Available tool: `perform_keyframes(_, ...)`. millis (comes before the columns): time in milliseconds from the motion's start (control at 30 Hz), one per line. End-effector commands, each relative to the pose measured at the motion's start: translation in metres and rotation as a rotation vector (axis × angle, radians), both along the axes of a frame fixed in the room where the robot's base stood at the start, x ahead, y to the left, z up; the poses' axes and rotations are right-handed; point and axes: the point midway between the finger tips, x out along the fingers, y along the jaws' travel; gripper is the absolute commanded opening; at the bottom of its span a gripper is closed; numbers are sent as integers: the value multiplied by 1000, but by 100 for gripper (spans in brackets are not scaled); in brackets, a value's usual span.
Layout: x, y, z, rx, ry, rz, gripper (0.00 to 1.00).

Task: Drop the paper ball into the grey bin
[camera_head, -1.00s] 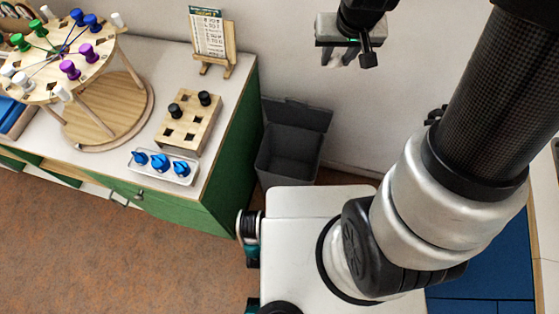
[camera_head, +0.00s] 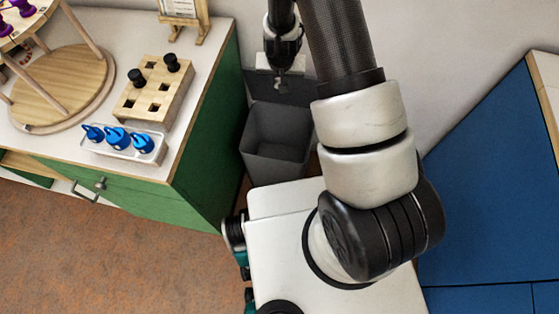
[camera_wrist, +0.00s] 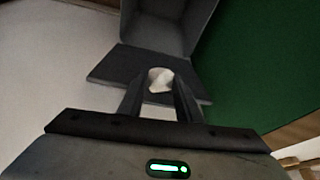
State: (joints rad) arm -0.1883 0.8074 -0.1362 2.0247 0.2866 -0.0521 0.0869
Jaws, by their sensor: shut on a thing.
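The paper ball (camera_wrist: 160,79) is small and white, held between the two dark fingers of my gripper (camera_wrist: 160,92) in the wrist view. In the head view my gripper (camera_head: 281,86) is in front of the raised lid of the grey bin, and the ball is too small to make out clearly. The grey bin (camera_head: 272,165) stands open on the floor beside the green cabinet. In the wrist view its lid (camera_wrist: 135,68) is behind the fingers and its open body (camera_wrist: 165,25) is at the top, beyond the ball.
The green cabinet (camera_head: 200,165) is left of the bin. On its top are a wooden block with square holes (camera_head: 152,101), a white tray with blue pegs (camera_head: 120,152) and a round wooden stand (camera_head: 60,90). A white wall is behind; blue panels (camera_head: 490,190) are at right.

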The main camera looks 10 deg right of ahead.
Motion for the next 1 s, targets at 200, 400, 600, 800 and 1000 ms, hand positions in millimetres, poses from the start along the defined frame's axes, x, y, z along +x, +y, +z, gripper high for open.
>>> perform_keyframes(200,1,-1,-107,-10,4,-58,11)
perform_keyframes(400,-3,-5,-176,-20,1,-104,11)
perform_keyframes(600,-6,-7,-211,-27,-4,-130,11)
perform_keyframes(800,-7,-8,-222,-28,-5,-135,11)
perform_keyframes(1000,-7,-8,-240,-28,-4,-135,11)
